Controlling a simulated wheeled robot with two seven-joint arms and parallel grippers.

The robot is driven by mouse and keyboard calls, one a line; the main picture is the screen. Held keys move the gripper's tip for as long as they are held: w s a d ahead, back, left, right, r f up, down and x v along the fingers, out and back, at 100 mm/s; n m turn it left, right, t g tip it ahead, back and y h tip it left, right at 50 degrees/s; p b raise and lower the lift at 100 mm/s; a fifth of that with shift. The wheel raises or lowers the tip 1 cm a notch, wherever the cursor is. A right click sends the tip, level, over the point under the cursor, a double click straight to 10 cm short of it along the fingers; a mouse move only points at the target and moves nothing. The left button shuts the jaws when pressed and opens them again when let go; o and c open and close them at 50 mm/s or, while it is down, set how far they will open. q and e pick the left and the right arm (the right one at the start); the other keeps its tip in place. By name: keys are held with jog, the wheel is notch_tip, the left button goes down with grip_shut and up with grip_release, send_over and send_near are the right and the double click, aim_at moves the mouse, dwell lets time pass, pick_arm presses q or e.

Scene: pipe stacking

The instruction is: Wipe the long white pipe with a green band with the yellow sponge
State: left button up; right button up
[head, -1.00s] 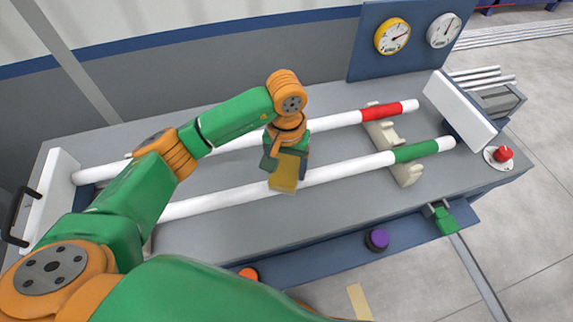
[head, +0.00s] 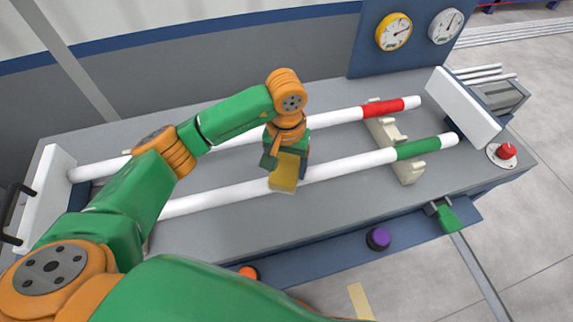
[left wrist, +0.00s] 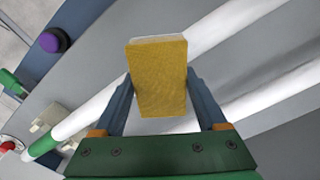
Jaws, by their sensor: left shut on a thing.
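The long white pipe with a green band (head: 345,168) lies across the bench, its banded end resting on a pale notched support at the right. My left gripper (head: 286,160) is over the middle of this pipe and shut on the yellow sponge (head: 283,175). The sponge also shows between the fingers in the left wrist view (left wrist: 157,78), with the white pipe (left wrist: 100,107) passing behind it. The sponge appears at the pipe in the head view; whether it touches is hard to tell. My right gripper is not in view.
A parallel white pipe with a red band (head: 383,108) lies farther back. The pale support (head: 408,170) stands under the right ends. White end plates stand at left (head: 50,195) and right (head: 462,105). Purple (head: 378,238) and orange buttons are on the front edge.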

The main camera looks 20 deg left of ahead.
pick_arm(q)
jog(key=shift+f+b, duration=0.4)
jog(key=shift+f, duration=0.05)
jog(key=shift+d, duration=0.1)
jog(key=shift+w+d+f+b, duration=0.1)
jog(key=shift+w+d+b, duration=0.2)
jog(key=shift+b, duration=0.15)
jog(key=shift+w+d+b, duration=0.6)
jog(key=shift+d, duration=0.3)
jog(key=shift+w+d+r, duration=0.2)
jog(key=shift+w+d, duration=0.1)
jog(key=shift+d, duration=0.1)
jog(key=shift+s+a+f+b, duration=0.1)
jog(key=shift+f+b, duration=0.1)
jog(key=shift+b, duration=0.4)
jog(key=shift+s+a, duration=0.2)
jog(key=shift+a, duration=0.05)
jog(key=shift+s+a, duration=1.05)
jog(key=shift+a, duration=0.15)
